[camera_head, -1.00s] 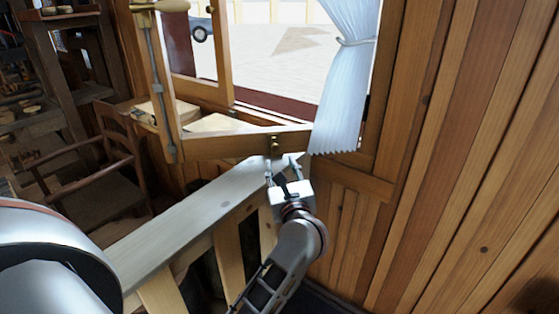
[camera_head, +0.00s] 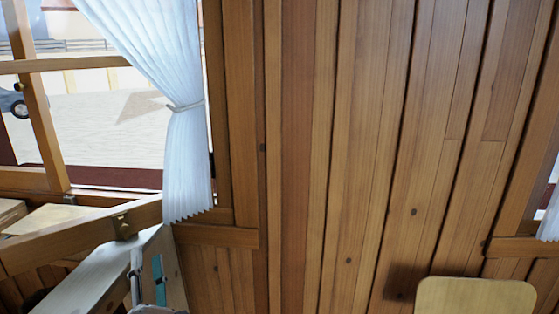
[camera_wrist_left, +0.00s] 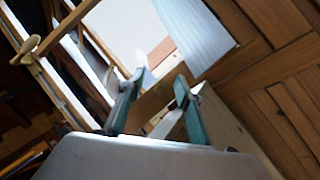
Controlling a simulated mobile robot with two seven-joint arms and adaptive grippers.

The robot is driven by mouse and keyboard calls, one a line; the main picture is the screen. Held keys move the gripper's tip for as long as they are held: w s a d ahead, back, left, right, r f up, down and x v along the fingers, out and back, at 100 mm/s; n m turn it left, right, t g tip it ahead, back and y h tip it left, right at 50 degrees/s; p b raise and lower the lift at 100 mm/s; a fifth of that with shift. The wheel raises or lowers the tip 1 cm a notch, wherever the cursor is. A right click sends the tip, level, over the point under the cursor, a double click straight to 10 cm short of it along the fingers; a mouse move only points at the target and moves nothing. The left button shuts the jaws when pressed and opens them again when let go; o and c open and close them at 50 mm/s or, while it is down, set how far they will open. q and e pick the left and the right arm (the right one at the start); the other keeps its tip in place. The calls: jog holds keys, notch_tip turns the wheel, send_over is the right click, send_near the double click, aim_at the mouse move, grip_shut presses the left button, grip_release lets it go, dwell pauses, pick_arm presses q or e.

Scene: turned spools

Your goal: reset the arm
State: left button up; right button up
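My left gripper (camera_head: 150,280) shows in part at the bottom left of the head view, just below the brass latch (camera_head: 122,226) on the open window sash (camera_head: 75,238). In the left wrist view its two fingers with teal pads (camera_wrist_left: 155,95) stand apart with nothing held between them. A wooden sash bar shows beyond the fingers there, and I cannot tell whether they touch it. The rest of my left arm is outside the head view. My right gripper is in neither view.
A pale curtain (camera_head: 183,130) hangs beside the window, close above the gripper. Plank wall (camera_head: 340,150) fills the middle. A light wooden panel top (camera_head: 475,295) shows at bottom right.

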pick_arm(q)
jog(key=s+d+f+m+g+h, duration=0.1)
jog(key=s+d+f+m+h, duration=0.25)
jog(key=f+m, duration=0.35)
jog(key=s+d+f+m+g+h, duration=0.15)
jog(key=d+f+m+h, duration=0.3)
jog(key=m, duration=0.45)
jog(key=s+d+f+m+g+h, duration=0.1)
jog(key=s+d+f+m+h, duration=0.3)
jog(key=f+m, duration=0.3)
jog(key=s+a+f+m+g, duration=0.1)
jog(key=s+f+m+g, duration=0.2)
jog(key=f, duration=0.6)
jog(key=s+a+f+m+g, duration=0.1)
jog(key=s+f+m+g, duration=0.2)
jog(key=s+f+m, duration=0.4)
jog(key=shift+s+f+m, duration=0.4)
jog(key=shift+s+f, duration=0.45)
jog(key=shift+s, duration=0.15)
jog(key=shift+a+g, duration=0.1)
jog(key=shift+g, duration=0.15)
